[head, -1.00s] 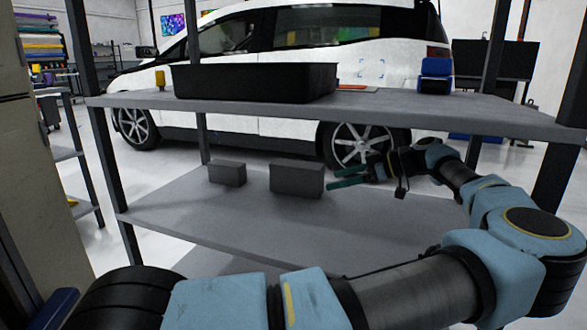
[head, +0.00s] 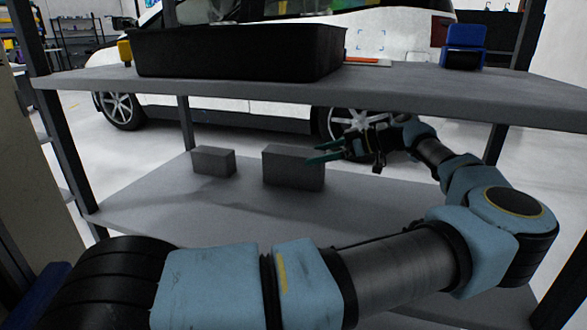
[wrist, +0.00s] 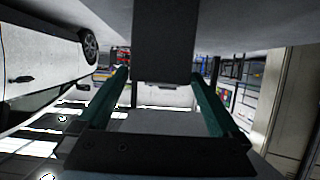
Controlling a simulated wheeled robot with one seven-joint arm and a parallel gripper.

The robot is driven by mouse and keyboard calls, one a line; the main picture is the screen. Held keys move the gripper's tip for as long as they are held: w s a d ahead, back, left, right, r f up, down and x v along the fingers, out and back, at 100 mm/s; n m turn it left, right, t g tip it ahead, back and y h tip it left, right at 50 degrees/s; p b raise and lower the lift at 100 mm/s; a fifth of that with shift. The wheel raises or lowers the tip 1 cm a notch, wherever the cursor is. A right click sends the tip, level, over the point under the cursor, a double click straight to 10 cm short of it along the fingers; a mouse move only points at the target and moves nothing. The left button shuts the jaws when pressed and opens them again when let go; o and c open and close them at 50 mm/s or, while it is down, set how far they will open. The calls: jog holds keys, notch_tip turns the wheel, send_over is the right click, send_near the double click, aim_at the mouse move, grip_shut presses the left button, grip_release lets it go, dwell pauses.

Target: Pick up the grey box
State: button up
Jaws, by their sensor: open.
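Two dark grey boxes stand on the lower shelf (head: 150,215). The larger grey box (head: 293,168) is in the middle, and a smaller grey box (head: 213,161) stands apart to its left. My gripper (head: 317,153) has green fingers, open and empty, with tips at the upper right end of the larger box. In the wrist view, a dark grey box (wrist: 165,40) reaches in from the top between the spread fingertips (wrist: 160,72), apparently the larger one seen upside down. Contact cannot be told. Only one box can be made out there.
The upper shelf (head: 400,88) runs above the boxes and my gripper. It bears a black tray (head: 235,52), a blue item (head: 464,46) and a yellow item (head: 125,50). Dark shelf posts (head: 60,140) stand at the corners. A white car is behind.

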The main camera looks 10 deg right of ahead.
aim_at(299, 157)
jog(key=shift+b+x, duration=0.5)
jog(key=shift+x, duration=2.65)
jog(key=shift+w+r, duration=0.15)
grip_shut()
